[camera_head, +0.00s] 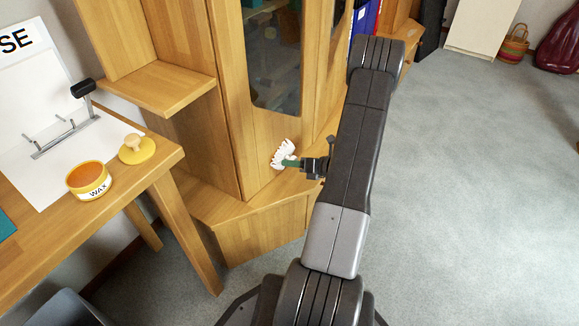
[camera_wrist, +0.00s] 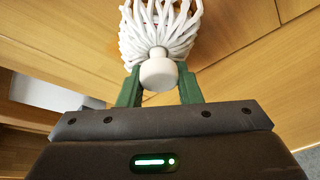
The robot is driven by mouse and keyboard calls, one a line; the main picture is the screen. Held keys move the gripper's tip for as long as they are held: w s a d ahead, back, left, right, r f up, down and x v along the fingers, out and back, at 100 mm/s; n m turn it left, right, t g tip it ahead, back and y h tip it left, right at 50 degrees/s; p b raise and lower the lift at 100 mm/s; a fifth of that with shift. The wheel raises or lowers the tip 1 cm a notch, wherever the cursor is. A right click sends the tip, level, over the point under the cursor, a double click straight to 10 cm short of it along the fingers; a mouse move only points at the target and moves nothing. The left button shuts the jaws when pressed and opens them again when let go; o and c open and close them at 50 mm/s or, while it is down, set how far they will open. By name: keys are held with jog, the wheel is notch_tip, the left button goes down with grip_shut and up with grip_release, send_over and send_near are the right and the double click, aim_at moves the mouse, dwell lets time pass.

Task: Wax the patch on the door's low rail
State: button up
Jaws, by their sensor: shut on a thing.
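My gripper (camera_head: 296,163) reaches left to the lower part of the wooden cabinet door. In the wrist view its green fingers (camera_wrist: 159,88) are shut on the pale round knob of a white stringy applicator (camera_wrist: 160,40). The applicator's strands (camera_head: 282,153) are at the door's low rail (camera_head: 258,142), below the dark glass; I cannot tell whether they touch it. I cannot make out the patch; the strands cover part of the wood. An open yellow wax tin (camera_head: 88,186) with orange-brown wax stands on the table at left.
A yellow lid with a knob (camera_head: 136,150) lies beside the tin on the wooden table (camera_head: 150,172). A hook rack (camera_head: 65,138) stands behind. A cabinet ledge (camera_head: 240,205) juts out below the door. Open grey carpet (camera_head: 470,190) lies to the right.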

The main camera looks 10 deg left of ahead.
jog(key=shift+w+d+r, duration=0.1)
jog(key=shift+w+d, duration=0.4)
jog(key=shift+w, duration=0.4)
jog(key=shift+w+d+f, duration=0.1)
jog(key=shift+w+d, duration=0.35)
jog(key=shift+w, duration=0.5)
jog(key=shift+w+d+r, duration=0.1)
jog(key=shift+w+d, duration=0.4)
jog(key=shift+w, duration=0.4)
jog(key=shift+s+a+p, duration=0.15)
jog(key=shift+s+a, duration=0.8)
jog(key=shift+s, duration=0.85)
jog(key=shift+s+a+p, duration=0.2)
jog(key=shift+s+a, duration=0.7)
jog(key=shift+s, duration=0.85)
jog(key=shift+s+a+p, duration=0.15)
jog(key=shift+s+a, duration=0.8)
jog(key=shift+s, duration=0.85)
jog(key=s+d, duration=0.2)
jog(key=d, duration=0.3)
jog(key=shift+s+d, duration=0.2)
jog(key=shift+s, duration=0.2)
jog(key=shift+s+d, duration=0.35)
jog(key=shift+d, duration=0.35)
jog(key=shift+s+d, duration=0.35)
jog(key=shift+d, duration=0.3)
